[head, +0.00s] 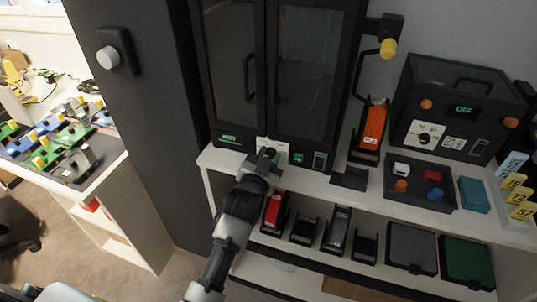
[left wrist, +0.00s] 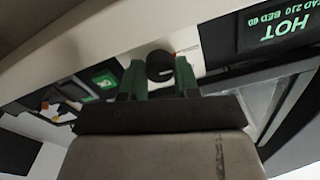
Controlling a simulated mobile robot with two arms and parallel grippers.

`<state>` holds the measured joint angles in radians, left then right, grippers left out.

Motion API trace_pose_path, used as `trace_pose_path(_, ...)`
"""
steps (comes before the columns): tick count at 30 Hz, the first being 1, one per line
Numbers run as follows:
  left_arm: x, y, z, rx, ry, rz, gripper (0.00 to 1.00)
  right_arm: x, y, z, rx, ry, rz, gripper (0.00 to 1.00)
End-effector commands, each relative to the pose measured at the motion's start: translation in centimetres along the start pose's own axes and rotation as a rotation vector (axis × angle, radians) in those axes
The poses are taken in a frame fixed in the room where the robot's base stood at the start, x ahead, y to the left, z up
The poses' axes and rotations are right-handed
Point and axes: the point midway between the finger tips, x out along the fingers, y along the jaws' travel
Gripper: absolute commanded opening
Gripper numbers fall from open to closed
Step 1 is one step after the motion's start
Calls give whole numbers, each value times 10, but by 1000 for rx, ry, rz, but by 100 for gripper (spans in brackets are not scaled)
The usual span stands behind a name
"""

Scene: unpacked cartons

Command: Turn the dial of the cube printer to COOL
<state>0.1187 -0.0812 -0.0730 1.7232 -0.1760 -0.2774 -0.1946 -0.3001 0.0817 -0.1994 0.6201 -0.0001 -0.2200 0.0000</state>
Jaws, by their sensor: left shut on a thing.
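The cube printer (head: 318,75) is a tall black cabinet with two dark glass doors, standing on the white shelf unit. A white dial plate (head: 272,145) is on its lower front edge. My left gripper (head: 267,156) reaches up to that plate and hides most of the dial in the head view. In the left wrist view the round black dial (left wrist: 160,66) sits between the two green fingers of my left gripper (left wrist: 160,78), which is shut on it. A display (left wrist: 285,30) beside it reads HOT, upside down in this view. My right gripper is not in view.
A second black box (head: 455,108) with an OFF display and its own dial stands to the right. An orange tool (head: 373,128), a black tray (head: 418,197) of coloured pieces and a teal block (head: 474,194) share the top shelf. A side table (head: 127,172) is at left.

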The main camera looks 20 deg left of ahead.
Motion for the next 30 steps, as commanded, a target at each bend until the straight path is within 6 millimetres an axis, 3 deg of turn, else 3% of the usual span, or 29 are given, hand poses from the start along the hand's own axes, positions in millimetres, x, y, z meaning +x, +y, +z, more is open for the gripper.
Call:
trace_pose_path(18,0,0,1,-48,-3,1,7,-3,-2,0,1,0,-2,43)
trace_pose_path(19,0,0,1,-48,-3,1,34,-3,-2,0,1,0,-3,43)
trace_pose_path(23,0,0,1,-47,-2,1,54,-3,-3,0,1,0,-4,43)
trace_pose_path(30,0,0,0,-46,-1,0,56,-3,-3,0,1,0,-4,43)
